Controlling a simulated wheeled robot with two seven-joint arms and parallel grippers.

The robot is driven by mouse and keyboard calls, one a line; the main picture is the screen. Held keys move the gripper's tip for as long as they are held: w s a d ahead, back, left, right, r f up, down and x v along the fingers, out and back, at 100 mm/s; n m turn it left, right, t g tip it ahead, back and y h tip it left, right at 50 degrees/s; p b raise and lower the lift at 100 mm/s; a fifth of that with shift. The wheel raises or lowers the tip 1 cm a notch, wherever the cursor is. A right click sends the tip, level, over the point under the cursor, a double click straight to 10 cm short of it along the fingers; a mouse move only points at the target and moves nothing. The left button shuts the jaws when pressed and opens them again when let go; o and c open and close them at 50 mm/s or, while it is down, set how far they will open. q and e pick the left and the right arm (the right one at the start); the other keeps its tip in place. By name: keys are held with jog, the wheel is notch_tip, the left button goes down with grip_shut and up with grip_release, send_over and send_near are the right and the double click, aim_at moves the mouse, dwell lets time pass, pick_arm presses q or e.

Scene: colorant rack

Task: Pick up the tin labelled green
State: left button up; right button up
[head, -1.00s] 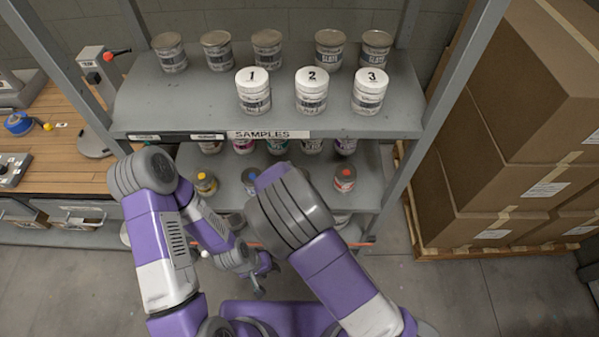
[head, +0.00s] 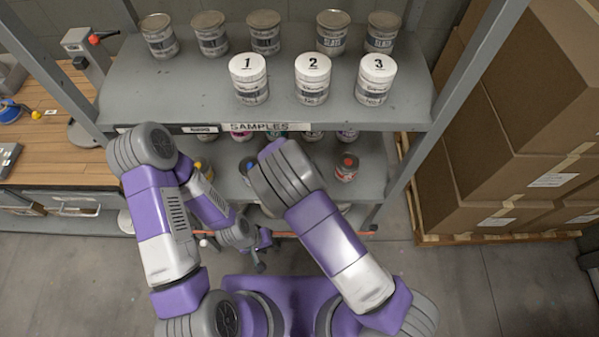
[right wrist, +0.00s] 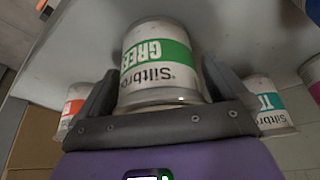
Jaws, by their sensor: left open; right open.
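The tin labelled green (right wrist: 158,60) shows upside down in the right wrist view, a white tin with a green band reading "GREE" and "Siltbro". My right gripper (right wrist: 160,88) is open, with one dark finger on each side of the tin; I cannot tell whether they touch it. In the head view, my right arm hides this gripper, and I cannot pick out the green tin there. My left gripper (head: 258,252) is open and empty, low in front of the rack.
An orange-banded tin (right wrist: 72,110) and a teal-banded tin (right wrist: 268,105) stand close on either side. Several tins, including white-lidded 1, 2 and 3 (head: 375,80), stand on the upper shelf (head: 190,100). Cardboard boxes (head: 530,130) are stacked at the right.

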jog(key=c, duration=0.9)
jog(key=shift+c, duration=0.7)
jog(key=shift+r, duration=0.1)
